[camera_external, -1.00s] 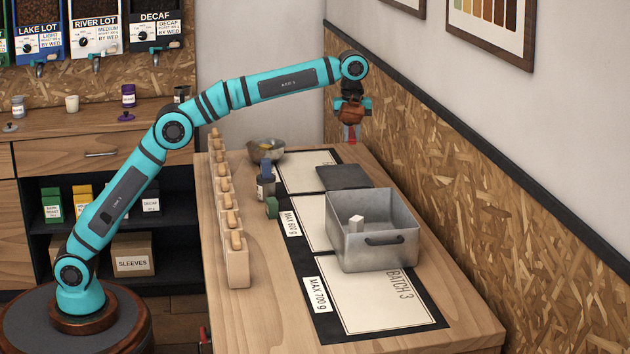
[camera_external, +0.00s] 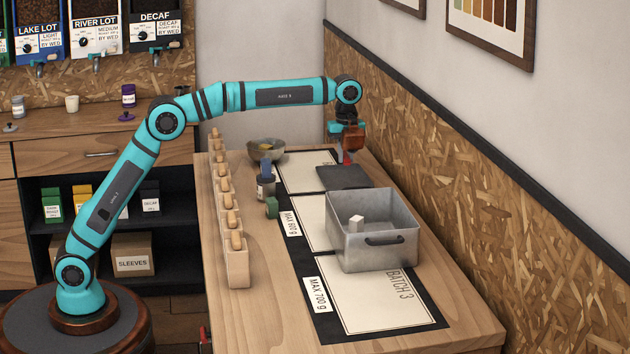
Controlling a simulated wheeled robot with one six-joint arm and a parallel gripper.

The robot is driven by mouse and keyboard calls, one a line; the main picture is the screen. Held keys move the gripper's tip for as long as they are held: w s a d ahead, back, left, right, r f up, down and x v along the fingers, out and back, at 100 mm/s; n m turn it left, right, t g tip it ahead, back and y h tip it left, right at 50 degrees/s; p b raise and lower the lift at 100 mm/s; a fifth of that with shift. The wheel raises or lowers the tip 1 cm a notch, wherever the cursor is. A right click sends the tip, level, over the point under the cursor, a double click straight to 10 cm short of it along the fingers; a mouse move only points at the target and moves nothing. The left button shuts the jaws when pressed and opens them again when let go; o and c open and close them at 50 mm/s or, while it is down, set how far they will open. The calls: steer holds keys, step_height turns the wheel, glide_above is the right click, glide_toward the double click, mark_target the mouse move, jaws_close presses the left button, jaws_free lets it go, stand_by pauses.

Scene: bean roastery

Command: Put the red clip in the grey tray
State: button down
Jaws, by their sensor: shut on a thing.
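My gripper (camera_external: 348,150) is shut on the red clip (camera_external: 347,158) and points down over the far part of the table. Only a small red part of the clip shows below the fingers. The clip is beyond the grey tray and close to the dark flat slab; I cannot tell its exact height above it.
A dark flat slab (camera_external: 343,177) lies beyond the tray. A metal bowl (camera_external: 266,150), a blue-topped jar (camera_external: 265,185) and a green block (camera_external: 271,207) stand to the left. A wooden rack (camera_external: 236,262) lines the left edge. The wall is right.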

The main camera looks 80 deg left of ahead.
mark_target(345, 182)
steer(key=shift+f, duration=3)
steer(key=c, duration=1.3)
jaws_free()
steer(key=shift+f, duration=0.15)
step_height(345, 182, up, 12)
steer(key=shift+r, duration=0.2)
